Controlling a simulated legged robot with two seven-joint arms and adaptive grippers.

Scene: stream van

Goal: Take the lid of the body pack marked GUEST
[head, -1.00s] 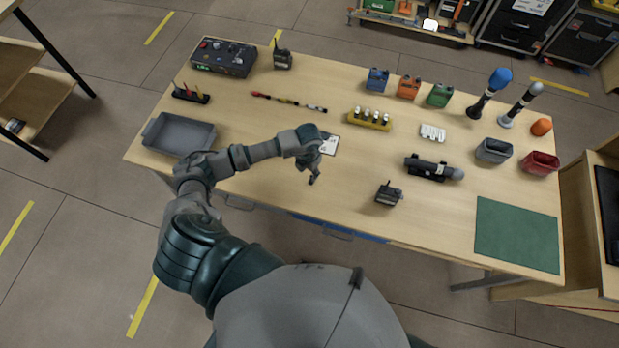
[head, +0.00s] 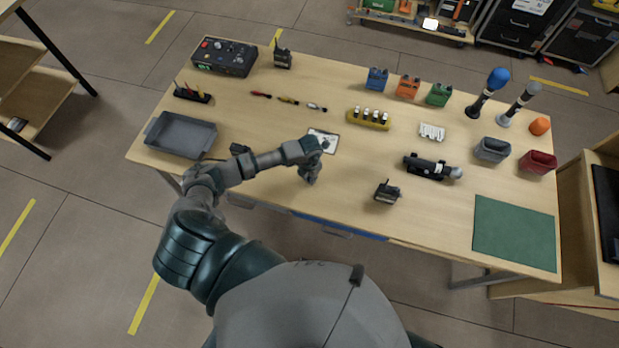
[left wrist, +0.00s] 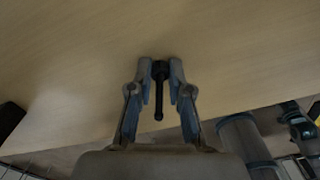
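A dark body pack (head: 388,192) with a short antenna is near the table's front edge, right of my left gripper. A similar pack (head: 283,57) stands at the back left. No GUEST marking can be read, and I cannot make out a separate lid. My left gripper (head: 311,178) is low over the front of the table, in front of a white card (head: 330,143). In the left wrist view, the fingers (left wrist: 160,68) are close together around a dark slim thing (left wrist: 158,100) with a thin shaft; what it is cannot be told. My right gripper is out of view.
On the wooden table (head: 270,185) are a grey tray (head: 180,136), a yellow battery holder (head: 368,119), a black cylindrical device (head: 428,167), two bins (head: 493,149) and a green mat (head: 514,233). Bare table surrounds the front pack.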

